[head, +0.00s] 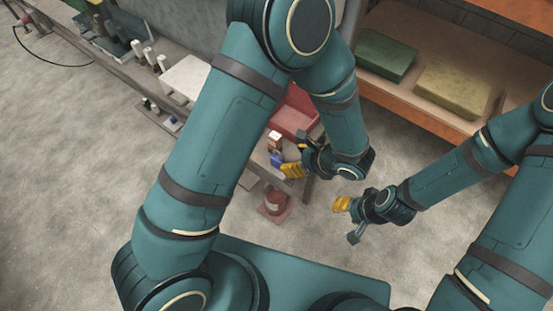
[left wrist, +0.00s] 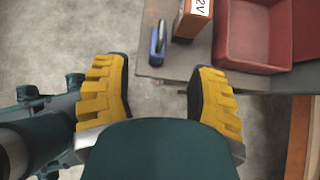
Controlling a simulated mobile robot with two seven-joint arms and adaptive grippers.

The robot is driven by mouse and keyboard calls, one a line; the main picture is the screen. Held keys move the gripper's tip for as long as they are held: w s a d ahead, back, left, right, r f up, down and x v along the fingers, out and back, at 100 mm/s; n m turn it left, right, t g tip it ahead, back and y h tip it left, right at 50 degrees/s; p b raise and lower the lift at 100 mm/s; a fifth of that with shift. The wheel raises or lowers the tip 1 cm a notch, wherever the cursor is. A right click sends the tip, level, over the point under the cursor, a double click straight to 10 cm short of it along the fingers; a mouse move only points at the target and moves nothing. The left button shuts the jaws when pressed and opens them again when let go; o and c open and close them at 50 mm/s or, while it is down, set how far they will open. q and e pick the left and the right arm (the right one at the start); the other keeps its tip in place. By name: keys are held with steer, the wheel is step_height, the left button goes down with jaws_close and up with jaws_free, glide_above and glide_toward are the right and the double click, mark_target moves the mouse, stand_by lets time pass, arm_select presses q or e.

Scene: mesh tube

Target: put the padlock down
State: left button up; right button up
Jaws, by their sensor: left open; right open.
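The padlock (left wrist: 157,42) is blue with a dark shackle and lies on the grey table (left wrist: 188,62), close to its edge. In the head view the padlock (head: 277,159) shows small, partly hidden by my left gripper (head: 294,170). My left gripper is open, with yellow fingers apart and nothing between them. In the left wrist view the padlock lies beyond the fingertips (left wrist: 160,72), apart from them. My right gripper (head: 343,205) is open and empty, over the floor to the right of the table.
An orange and white box (left wrist: 194,20) stands beside the padlock. A red bin (head: 297,115) sits farther back on the table. A green block (head: 385,55) and a yellow block (head: 452,87) lie on a shelf. A red item (head: 273,202) stands on the floor below.

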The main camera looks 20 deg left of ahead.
mark_target(282, 160)
arm_select(q)
steer(key=x, duration=0.8)
steer(key=shift+a+f+b, duration=0.2)
steer(key=shift+f+b, duration=0.05)
steer(key=shift+b, duration=0.05)
jaws_close()
